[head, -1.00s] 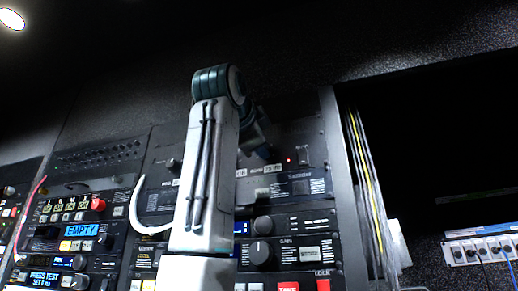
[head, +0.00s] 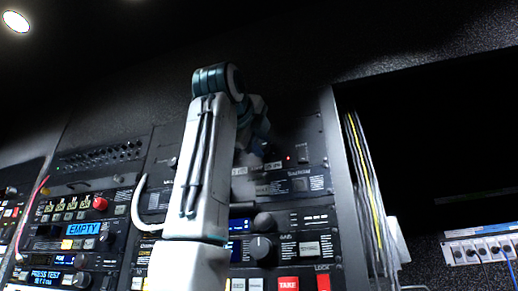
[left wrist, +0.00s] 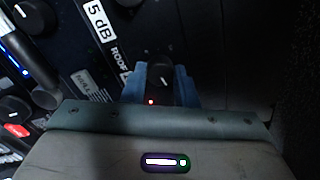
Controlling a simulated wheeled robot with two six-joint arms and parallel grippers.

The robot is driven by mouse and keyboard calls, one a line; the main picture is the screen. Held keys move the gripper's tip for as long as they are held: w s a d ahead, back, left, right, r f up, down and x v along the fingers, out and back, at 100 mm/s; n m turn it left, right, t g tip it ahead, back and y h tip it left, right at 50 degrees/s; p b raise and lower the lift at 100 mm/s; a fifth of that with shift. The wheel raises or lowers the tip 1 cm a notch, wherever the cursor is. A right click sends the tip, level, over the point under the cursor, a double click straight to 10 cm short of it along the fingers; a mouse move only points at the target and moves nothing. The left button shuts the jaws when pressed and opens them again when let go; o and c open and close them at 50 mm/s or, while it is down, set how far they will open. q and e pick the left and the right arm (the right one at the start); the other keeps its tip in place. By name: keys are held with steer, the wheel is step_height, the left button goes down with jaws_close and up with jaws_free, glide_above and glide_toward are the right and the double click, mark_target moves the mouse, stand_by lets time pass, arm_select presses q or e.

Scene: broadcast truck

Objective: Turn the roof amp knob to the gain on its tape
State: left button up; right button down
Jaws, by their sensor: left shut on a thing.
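In the left wrist view my left gripper (left wrist: 160,86) has its blue fingers shut on a dark round knob with a white pointer line. The roof amp knob (left wrist: 160,76) is this one, by the partly hidden "ROOF" label (left wrist: 120,58) beside it. A white tape reading "5 dB" (left wrist: 99,20) is stuck to the panel up and left of the fingers. In the head view my left arm reaches up to the upper rack panel, and its wrist hides the knob. My right gripper does not show.
Other knobs crowd the panel, one (left wrist: 33,16) at the upper left of the wrist view. Below in the head view are a large gain knob (head: 261,247) and a red TAKE button (head: 288,284). Cables (head: 368,190) hang right of the rack.

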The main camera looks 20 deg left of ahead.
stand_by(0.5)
arm_select(q)
steer(key=o, duration=1)
steer(key=shift+s+f+b, duration=0.15)
steer(key=shift+s+b, duration=0.2)
steer(key=shift+s, duration=0.1)
steer(key=s+b, duration=0.4)
steer(key=s, duration=0.6)
steer(key=shift+a, duration=0.25)
steer(key=shift+w, duration=0.1)
